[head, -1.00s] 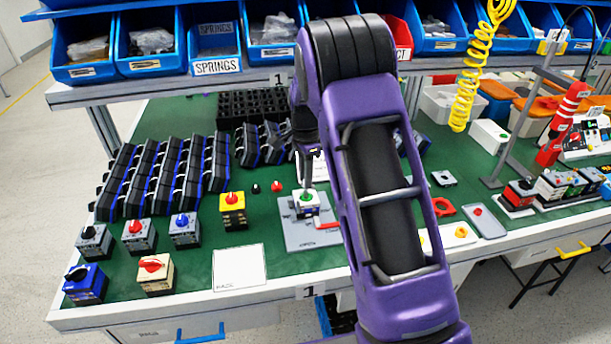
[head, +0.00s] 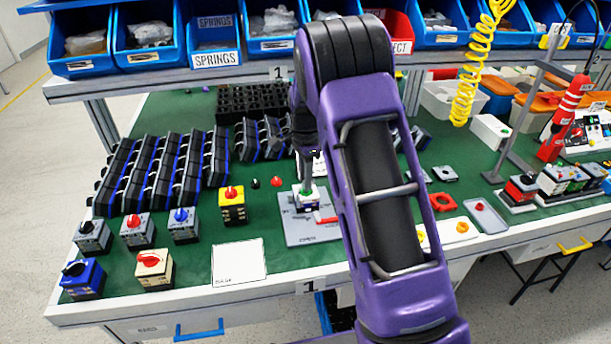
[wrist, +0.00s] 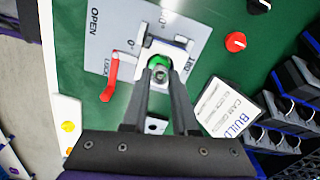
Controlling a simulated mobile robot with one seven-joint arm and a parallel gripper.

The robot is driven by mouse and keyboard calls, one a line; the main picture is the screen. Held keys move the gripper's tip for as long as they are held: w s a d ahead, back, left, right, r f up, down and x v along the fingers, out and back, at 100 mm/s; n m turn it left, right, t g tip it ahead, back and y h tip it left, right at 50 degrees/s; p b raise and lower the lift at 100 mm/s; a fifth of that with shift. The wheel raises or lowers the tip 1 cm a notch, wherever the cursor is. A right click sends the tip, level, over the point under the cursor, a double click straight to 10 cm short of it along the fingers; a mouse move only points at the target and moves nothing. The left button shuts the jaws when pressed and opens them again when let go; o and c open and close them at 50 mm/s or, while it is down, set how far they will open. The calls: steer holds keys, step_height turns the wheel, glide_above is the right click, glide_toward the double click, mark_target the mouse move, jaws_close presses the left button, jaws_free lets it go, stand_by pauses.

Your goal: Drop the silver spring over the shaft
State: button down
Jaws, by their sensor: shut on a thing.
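My gripper (wrist: 160,82) is shut on a small silver round piece, the silver spring (wrist: 160,73), seen end-on between the fingertips. It is right over the switch with a green top (wrist: 156,62), in the clamp on the grey fixture plate (wrist: 112,30). The shaft cannot be told apart from the spring, and whether the spring is around it is unclear. In the head view my gripper (head: 305,184) points down at the switch (head: 308,197) on the plate (head: 297,232); the spring is too small to see there.
A red lever (wrist: 109,80) is beside the clamp. A yellow switch with a red knob (head: 232,206) stands left of the plate, and black and red knobs (head: 276,181) lie behind. A white card (head: 239,263) lies in front left.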

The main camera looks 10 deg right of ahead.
steer(key=c, duration=0.6)
jaws_free()
